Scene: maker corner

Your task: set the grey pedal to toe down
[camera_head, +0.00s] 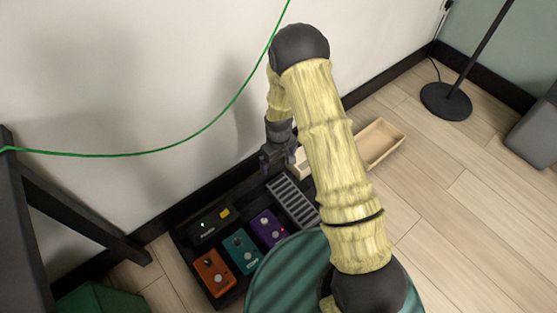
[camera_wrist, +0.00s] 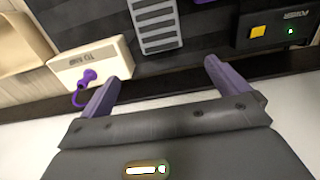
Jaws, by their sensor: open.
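The grey pedal (camera_head: 293,203) is a ridged treadle at the back right of the dark pedalboard (camera_head: 228,299). In the wrist view the ridged pedal (camera_wrist: 156,27) shows at the top, ahead of my fingers and cut off by the frame edge. I cannot tell its tilt for certain. My gripper (camera_head: 280,163) is above the wall end of the pedal and touches nothing that I can see. Its two purple fingers (camera_wrist: 160,75) are apart, with nothing between them.
A cream box (camera_wrist: 92,62) with a purple plug sits beside the pedal. Orange (camera_head: 214,272), teal (camera_head: 243,251) and purple (camera_head: 268,229) pedals and a black unit (camera_head: 209,224) share the board. A wooden tray (camera_head: 382,143) lies right. The wall is close behind.

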